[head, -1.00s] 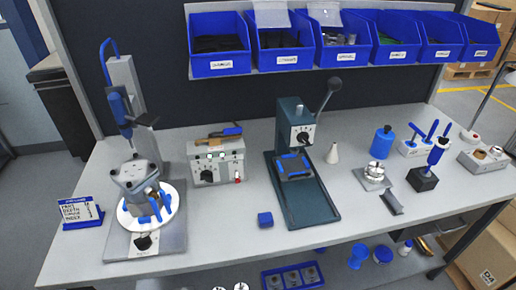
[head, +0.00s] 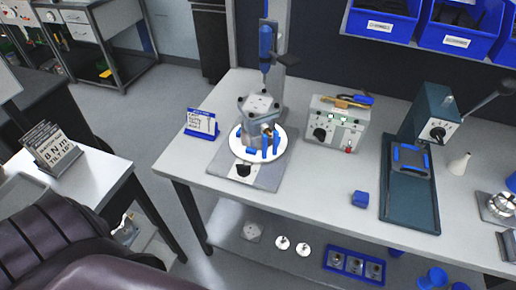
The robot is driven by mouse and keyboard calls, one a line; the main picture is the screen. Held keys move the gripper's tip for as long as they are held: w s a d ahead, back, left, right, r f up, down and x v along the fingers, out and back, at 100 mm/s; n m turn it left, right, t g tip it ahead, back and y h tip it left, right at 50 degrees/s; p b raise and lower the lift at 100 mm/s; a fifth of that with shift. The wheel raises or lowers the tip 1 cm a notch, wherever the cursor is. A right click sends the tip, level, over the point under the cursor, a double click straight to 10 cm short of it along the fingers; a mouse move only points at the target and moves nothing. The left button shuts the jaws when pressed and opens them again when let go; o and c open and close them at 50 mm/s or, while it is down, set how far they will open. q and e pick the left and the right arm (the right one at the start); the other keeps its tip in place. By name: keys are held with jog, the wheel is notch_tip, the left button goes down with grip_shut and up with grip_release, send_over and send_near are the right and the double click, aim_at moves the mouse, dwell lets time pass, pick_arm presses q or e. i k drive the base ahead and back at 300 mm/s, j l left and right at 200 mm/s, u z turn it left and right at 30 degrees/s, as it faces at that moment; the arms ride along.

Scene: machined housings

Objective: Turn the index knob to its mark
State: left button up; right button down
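A small black knob (head: 243,169) with a pale plate sits at the front of the grey base of a fixture on the bench; it looks like the index knob, but its pointer and mark are too small to read. Above it, a grey machined housing (head: 259,108) stands on a round white plate (head: 272,154) with blue clamps around it. A blue-handled spindle (head: 265,45) hangs over the housing. A small blue-framed sign (head: 201,123) stands left of the fixture; its writing is not legible now. Neither of my grippers is in view.
A green press (head: 412,170) and a blue block (head: 360,199) are further right.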

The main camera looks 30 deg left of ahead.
aim_at(243, 170)
jog(key=u, duration=1)
jog(key=i+j+z, duration=0.1)
jog(key=i+j, duration=0.05)
jog(key=i, duration=0.1)
